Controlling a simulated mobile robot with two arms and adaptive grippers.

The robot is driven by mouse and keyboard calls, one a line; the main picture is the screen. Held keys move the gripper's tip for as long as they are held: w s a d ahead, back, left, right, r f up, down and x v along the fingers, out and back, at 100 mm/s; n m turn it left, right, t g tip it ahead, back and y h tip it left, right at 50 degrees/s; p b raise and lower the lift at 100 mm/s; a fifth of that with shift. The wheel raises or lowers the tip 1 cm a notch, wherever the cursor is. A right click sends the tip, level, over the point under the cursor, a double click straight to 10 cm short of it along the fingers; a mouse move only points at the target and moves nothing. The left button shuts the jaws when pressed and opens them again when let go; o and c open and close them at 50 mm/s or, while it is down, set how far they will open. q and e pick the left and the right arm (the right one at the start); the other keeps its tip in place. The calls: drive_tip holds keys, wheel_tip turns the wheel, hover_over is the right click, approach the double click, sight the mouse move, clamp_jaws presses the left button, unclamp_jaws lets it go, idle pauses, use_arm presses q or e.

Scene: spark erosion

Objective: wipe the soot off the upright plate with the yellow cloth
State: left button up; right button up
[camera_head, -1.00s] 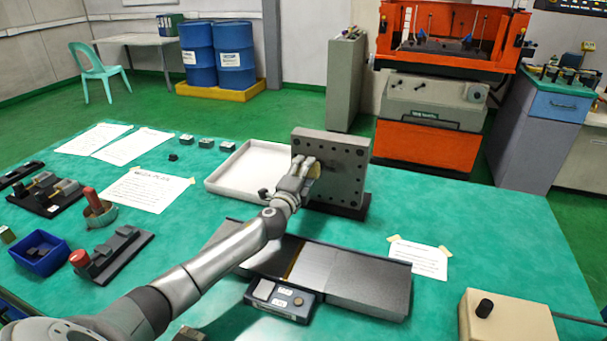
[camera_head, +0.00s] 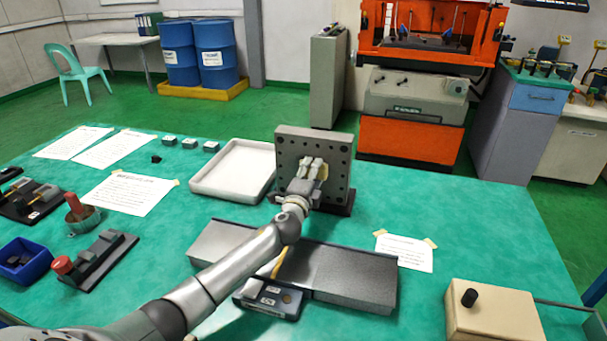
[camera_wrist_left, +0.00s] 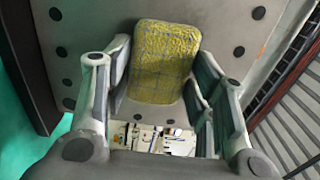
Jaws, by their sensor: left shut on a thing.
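The upright grey plate (camera_head: 288,150) stands on a dark base on the green table, with dark holes around its face. It fills much of the left wrist view (camera_wrist_left: 215,22). My left gripper (camera_head: 315,168) is at the plate's face, shut on the yellow cloth (camera_head: 324,173). In the left wrist view the cloth (camera_wrist_left: 162,62) is a checked yellow pad between the two fingers, against or very close to the plate; I cannot tell contact for sure. The gripper and cloth hide part of the plate's middle. No soot is clearly distinguishable. My right gripper is not in view.
A white tray (camera_head: 206,188) lies left of the plate. A long grey block (camera_head: 350,280) and a small dark device (camera_head: 268,300) lie below my left arm. A beige box (camera_head: 495,312) stands at front right. The table right of the plate is mostly clear.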

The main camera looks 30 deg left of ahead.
use_arm(q)
drive_tip(key=shift+w+d, duration=0.25)
drive_tip(key=shift+d, duration=0.95)
drive_tip(key=shift+w+d, duration=0.25)
drive_tip(key=shift+d, duration=0.9)
drive_tip(key=shift+s+a+r, duration=0.1)
drive_tip(key=shift+s+a, duration=0.3)
drive_tip(key=shift+a, duration=1.5)
drive_tip(key=shift+s+a+f, duration=0.1)
drive_tip(key=shift+s+a, duration=0.35)
drive_tip(key=shift+a, duration=1.5)
drive_tip(key=shift+s+a+r, duration=0.1)
drive_tip(key=shift+s+a, duration=0.3)
drive_tip(key=shift+a, duration=1.5)
drive_tip(key=shift+s, duration=0.1)
drive_tip(key=shift+s+d+p, duration=0.2)
drive_tip(key=shift+s+p, duration=0.1)
drive_tip(key=shift+s, duration=0.35)
drive_tip(key=p, duration=0.1)
approach(292, 164)
drive_tip(key=shift+w, duration=0.35)
